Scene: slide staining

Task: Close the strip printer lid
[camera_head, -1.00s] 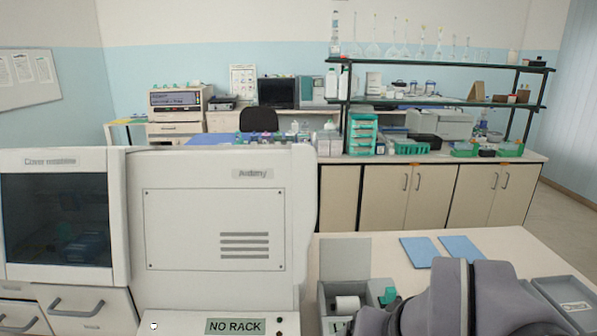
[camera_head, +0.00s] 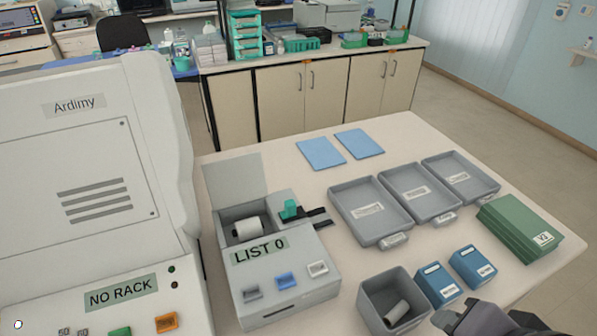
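The strip printer (camera_head: 285,262) is a light grey box on the table, beside the large white machine. Its front shows "LIST 0" and several buttons. Its lid (camera_head: 235,178) stands open, upright at the back of the compartment. A white paper roll (camera_head: 248,228) lies in the open compartment. Part of my arm shows at the lower right edge, apart from the printer.
The white machine (camera_head: 85,190) labelled "NO RACK" stands close on the left. Grey trays (camera_head: 370,208), blue sheets (camera_head: 320,153), a green stack (camera_head: 518,228), blue boxes (camera_head: 438,285) and a grey bin (camera_head: 395,305) holding a roll lie to the right. Bare table surrounds the blue sheets.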

